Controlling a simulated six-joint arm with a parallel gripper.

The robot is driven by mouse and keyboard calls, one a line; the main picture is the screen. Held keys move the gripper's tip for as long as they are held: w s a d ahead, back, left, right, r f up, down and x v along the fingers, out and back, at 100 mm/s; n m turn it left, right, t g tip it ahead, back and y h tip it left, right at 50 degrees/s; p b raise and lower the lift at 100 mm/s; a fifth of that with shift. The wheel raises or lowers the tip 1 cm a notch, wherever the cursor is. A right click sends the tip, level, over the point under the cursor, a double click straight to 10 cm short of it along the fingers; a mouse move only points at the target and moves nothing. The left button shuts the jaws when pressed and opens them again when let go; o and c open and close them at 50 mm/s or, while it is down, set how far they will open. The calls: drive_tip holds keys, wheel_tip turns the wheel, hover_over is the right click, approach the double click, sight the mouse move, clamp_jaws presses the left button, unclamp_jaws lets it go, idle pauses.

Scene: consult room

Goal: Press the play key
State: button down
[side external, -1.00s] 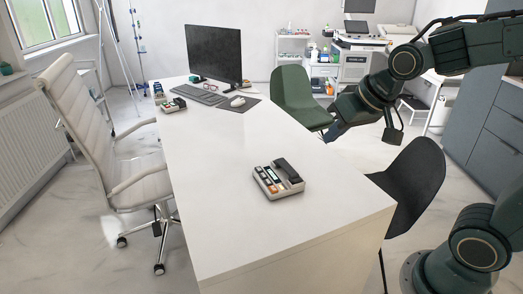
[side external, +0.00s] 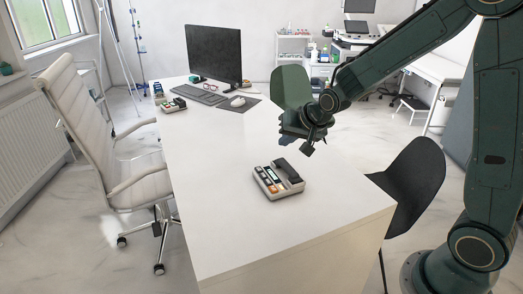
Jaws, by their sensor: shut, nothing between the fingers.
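A small beige desk device with a dark handset-like bar and several coloured keys (side external: 277,179) lies on the white desk, towards its near end. Orange, white and greenish keys show on its left part; their markings are too small to read, so I cannot tell which is the play key. My gripper (side external: 300,146) is shut and empty. It hangs above the desk, just behind and above the device in the picture, apart from it.
The white desk (side external: 230,225) is clear around the device. A monitor (side external: 214,52), keyboard (side external: 197,95), mouse (side external: 238,101) and another small device (side external: 172,105) stand at the far end. A black chair (side external: 412,185) is at the right, a white chair (side external: 140,170) at the left.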

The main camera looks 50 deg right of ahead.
sight(275, 190)
drive_tip(key=w+d+f+m, duration=0.3)
drive_tip(key=w+f, duration=0.3)
drive_tip(key=f, duration=0.4)
drive_tip(key=shift+d+f+t, duration=0.15)
drive_tip(key=shift+t, duration=0.25)
drive_tip(key=shift+w+f, duration=0.1)
drive_tip(key=shift+f, duration=0.05)
drive_tip(key=shift+f, duration=4.2)
drive_tip(key=shift+f, duration=0.15)
drive_tip(key=shift+f, duration=0.3)
drive_tip(key=shift+f, duration=0.4)
drive_tip(key=shift+r, duration=0.85)
drive_tip(key=shift+r, duration=0.1)
